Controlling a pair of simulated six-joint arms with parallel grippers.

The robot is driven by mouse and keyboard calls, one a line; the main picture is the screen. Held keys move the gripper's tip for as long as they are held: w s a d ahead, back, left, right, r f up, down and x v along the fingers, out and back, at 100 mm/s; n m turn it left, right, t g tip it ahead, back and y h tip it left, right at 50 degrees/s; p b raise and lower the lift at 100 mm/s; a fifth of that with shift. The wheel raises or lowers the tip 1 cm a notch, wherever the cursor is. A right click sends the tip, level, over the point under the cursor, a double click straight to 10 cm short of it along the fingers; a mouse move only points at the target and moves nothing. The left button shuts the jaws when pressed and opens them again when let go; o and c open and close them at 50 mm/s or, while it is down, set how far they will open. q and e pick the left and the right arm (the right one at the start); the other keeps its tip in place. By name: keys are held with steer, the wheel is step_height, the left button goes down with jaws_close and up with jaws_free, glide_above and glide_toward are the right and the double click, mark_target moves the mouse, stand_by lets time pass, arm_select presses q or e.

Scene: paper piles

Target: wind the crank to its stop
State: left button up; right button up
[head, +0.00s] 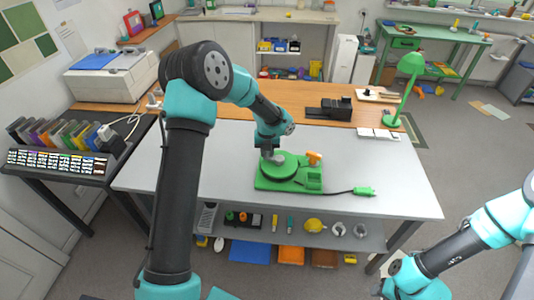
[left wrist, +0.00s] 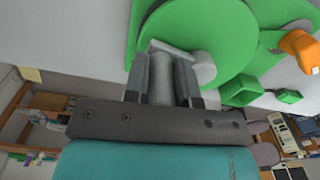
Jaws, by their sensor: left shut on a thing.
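The crank device is a green base (head: 300,187) on the grey table, with a round green disc (head: 282,170) on top. The disc fills the upper middle of the left wrist view (left wrist: 222,35). A grey cylindrical handle (left wrist: 162,85) stands near the disc's edge. My left gripper (head: 269,157) is over the far left part of the disc. In the left wrist view its two fingers (left wrist: 162,75) are on either side of the handle, shut on it. An orange knob (head: 314,158) sits at the device's right. My right arm shows at the lower right; its fingers are not visible.
A black cord runs from the device to a green plug (head: 364,191) on the right. The grey table (head: 400,185) is otherwise clear around the device. A black object (head: 330,109) and a green lamp (head: 408,75) stand on the wooden surface behind. Tools and bins fill the shelf below.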

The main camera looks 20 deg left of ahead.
arm_select(q)
steer(key=shift+w+m, duration=0.2)
steer(key=shift+m, duration=0.2)
steer(key=o, duration=0.9)
step_height(320, 180, up, 18)
steer(key=shift+f, duration=0.25)
steer(key=shift+f, duration=0.1)
stand_by(0.5)
